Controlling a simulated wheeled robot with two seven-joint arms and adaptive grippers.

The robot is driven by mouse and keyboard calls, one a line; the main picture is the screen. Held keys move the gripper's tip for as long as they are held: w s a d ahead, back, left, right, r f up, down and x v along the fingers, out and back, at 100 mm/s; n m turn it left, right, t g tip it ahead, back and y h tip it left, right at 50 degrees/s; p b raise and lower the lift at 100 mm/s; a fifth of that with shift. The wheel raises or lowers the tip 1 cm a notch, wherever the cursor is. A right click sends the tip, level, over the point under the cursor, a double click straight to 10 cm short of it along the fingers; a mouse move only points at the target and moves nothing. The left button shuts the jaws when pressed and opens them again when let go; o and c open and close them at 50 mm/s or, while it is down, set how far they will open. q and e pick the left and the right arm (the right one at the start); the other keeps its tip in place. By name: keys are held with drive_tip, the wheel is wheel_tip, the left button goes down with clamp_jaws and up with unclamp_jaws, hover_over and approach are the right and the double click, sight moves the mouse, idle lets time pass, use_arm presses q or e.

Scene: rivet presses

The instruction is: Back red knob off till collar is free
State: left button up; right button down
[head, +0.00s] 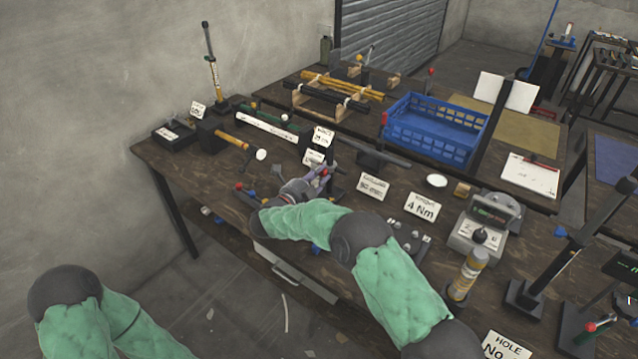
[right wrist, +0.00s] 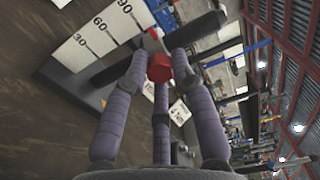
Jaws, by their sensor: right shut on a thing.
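The red knob (right wrist: 159,68) shows in the right wrist view, faceted and bright, between the tips of my right gripper's purple fingers (right wrist: 160,60). The fingers are shut on it. In the head view my right gripper (head: 318,181) is at a dark upright fixture (head: 335,160) on the near bench, and the knob is mostly hidden by the fingers there. I cannot make out the collar clearly in either view. My left arm is at the lower left of the head view and its gripper is out of frame.
A white scale board (right wrist: 92,38) marked 30, 60, 90 stands beside the knob in the wrist view. A blue crate (head: 436,133) stands farther back.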

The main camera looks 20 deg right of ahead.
drive_tip(key=m+b, duration=0.1)
drive_tip(key=m, duration=0.3)
drive_tip(key=shift+m, duration=0.4)
idle(0.4)
drive_tip(key=c, duration=1)
unclamp_jaws()
drive_tip(key=shift+d, duration=0.1)
drive_tip(key=shift+s+a, duration=0.35)
drive_tip(key=shift+a, duration=0.15)
drive_tip(key=v, duration=1.1)
